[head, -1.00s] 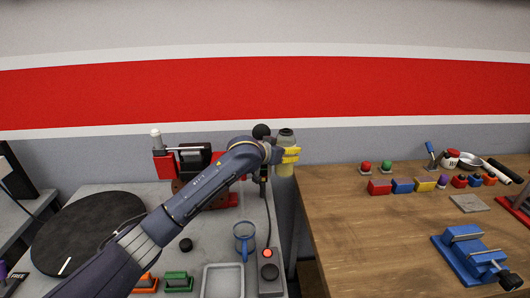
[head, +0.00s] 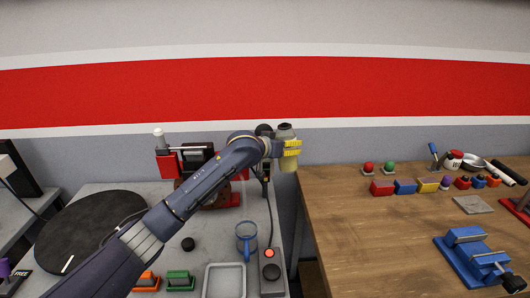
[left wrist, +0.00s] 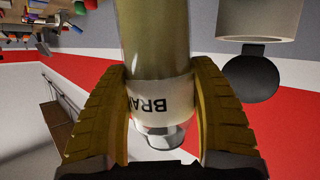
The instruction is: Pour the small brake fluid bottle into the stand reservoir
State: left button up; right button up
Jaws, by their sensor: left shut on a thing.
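In the left wrist view, the fingers clamp the bottle (left wrist: 155,40) on both sides of a white label reading "BRA". A pale cylinder (left wrist: 258,18) with a black disc is beside the bottle there, apart from it; it may be the stand reservoir. In the head view my arm hides most of that spot. My right gripper is not in view.
The grey table holds a black turntable (head: 85,232), a blue mug (head: 246,238), a pale tray (head: 225,281) and a switch box (head: 271,275). The wooden table (head: 370,240) has a blue vise (head: 470,258) and several small blocks; its front left is clear.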

aim_at(286, 131)
pick_arm(q)
jog(key=shift+w+a+r+n+h, duration=0.15)
jog(key=shift+a+r+n+h, duration=0.1)
jog(key=shift+r+n+h, duration=0.3)
jog(key=shift+w+a+r+n+h, duration=0.1)
jog(key=shift+a+r+n+h, duration=0.2)
jog(key=shift+r+n, duration=0.5)
jog(key=shift+w+a+r+n+h, duration=0.15)
jog(key=shift+a+r+n+h, duration=0.1)
jog(key=shift+r+n+h, duration=0.3)
jog(key=shift+d+r+n+h, duration=0.1)
jog(key=shift+r+n+h, duration=0.2)
jog(key=shift+r+n, duration=0.35)
jog(key=shift+s+f+n, duration=0.1)
jog(key=shift+f+n, duration=0.05)
jog(key=shift+n, duration=0.1)
jog(key=shift+s+d+f+n+h, duration=0.1)
jog(key=shift+d+f+n+h, duration=0.15)
jog(key=shift+n+h, duration=0.25)
dwell(0.5)
jog(key=shift+s+d+r+n+h+p, duration=0.1)
jog(key=shift+r+n+h+p, duration=0.1)
jog(key=shift+r+n, duration=0.15)
jog(key=shift+d+r+n+h+p, duration=0.1)
jog(key=shift+r+n+p, duration=0.15)
jog(key=shift+n, duration=0.2)
dwell(1.7)
